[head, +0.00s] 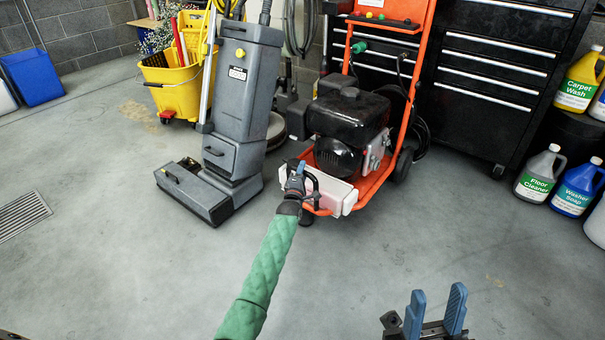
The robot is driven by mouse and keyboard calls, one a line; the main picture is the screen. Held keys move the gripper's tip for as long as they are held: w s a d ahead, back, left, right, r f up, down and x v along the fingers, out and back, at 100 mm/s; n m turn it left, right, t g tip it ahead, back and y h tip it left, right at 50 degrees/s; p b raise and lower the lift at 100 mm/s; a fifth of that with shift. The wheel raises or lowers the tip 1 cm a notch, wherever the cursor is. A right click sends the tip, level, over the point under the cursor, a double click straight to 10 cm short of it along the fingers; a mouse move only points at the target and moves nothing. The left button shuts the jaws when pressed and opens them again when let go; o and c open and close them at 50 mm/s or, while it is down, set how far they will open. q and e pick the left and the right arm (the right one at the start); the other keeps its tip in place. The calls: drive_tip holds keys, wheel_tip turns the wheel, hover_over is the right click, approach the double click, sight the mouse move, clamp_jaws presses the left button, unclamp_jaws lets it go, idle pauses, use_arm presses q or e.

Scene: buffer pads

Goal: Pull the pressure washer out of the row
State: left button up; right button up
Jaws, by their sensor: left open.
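The pressure washer (347,117) stands at the centre back, with an orange frame, a black engine and a pale tank low at its front. My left gripper (301,175), on the green-sleeved arm, is open at the front left corner of the washer, by the pale tank and the low orange frame. I cannot tell whether it touches the washer, as its fingers overlap that part in the picture. My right gripper (435,311) is open and empty at the bottom right, with its two blue fingers apart, away from the washer.
A grey upright floor machine (236,105) stands just left of the washer, with a yellow mop bucket (172,86) behind. A black tool cabinet (490,75) stands close on the right. Jugs, including a blue one (577,188), line the right edge. The floor in front is clear.

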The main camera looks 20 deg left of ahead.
use_arm(q)
clamp_jaws()
drive_tip(key=shift+s, duration=0.1)
